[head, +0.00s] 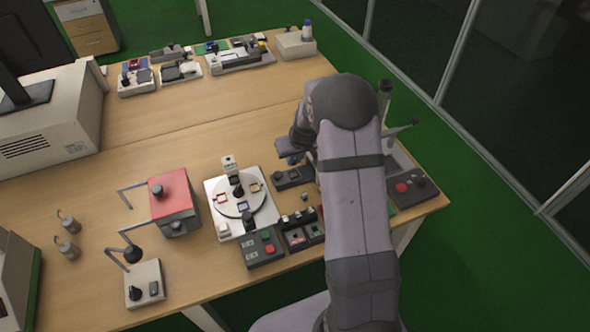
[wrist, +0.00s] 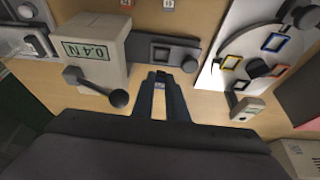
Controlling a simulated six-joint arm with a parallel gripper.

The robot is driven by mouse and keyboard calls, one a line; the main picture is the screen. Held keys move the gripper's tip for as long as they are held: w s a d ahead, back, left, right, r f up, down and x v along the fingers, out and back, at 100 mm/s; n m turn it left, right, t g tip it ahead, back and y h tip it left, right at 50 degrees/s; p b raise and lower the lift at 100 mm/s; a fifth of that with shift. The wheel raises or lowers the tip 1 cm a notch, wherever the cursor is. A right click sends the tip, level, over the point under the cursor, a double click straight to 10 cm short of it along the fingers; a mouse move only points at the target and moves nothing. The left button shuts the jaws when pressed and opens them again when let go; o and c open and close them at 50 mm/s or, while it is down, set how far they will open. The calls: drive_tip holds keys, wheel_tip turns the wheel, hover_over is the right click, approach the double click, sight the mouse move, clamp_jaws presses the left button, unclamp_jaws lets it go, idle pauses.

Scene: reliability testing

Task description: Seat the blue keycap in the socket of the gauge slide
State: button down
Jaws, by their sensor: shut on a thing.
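My gripper (wrist: 159,80) is shut, with a small bluish piece, the blue keycap (wrist: 160,86), between its fingertips in the wrist view. The keycap is mostly hidden by the fingers. A dark block that looks like the gauge slide (wrist: 145,43) lies just beyond the fingertips, with a square socket (wrist: 161,54) and a round knob (wrist: 189,63) to its right. The fingertips appear just short of the socket; I cannot tell their height above it. In the head view the slide (head: 293,178) lies beside my gripper (head: 291,158), which my arm partly covers.
A white plate with a round dial (head: 239,197) and coloured square frames is to the right in the wrist view. A red-topped box (head: 172,190) stands farther off.

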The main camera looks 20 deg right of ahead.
drive_tip(key=shift+f, duration=0.15)
drive_tip(key=shift+w+f+b, duration=0.1)
drive_tip(key=shift+f+b, duration=1.45)
drive_tip(key=shift+f, duration=0.5)
drive_tip(key=shift+f+b, duration=0.35)
drive_tip(key=shift+b, duration=0.35)
idle(1.1)
drive_tip(key=c, duration=1.7)
unclamp_jaws()
drive_tip(key=shift+o, duration=0.2)
drive_tip(key=shift+r, duration=0.1)
drive_tip(key=shift+r+p, duration=2.15)
drive_tip(key=shift+r, duration=0.8)
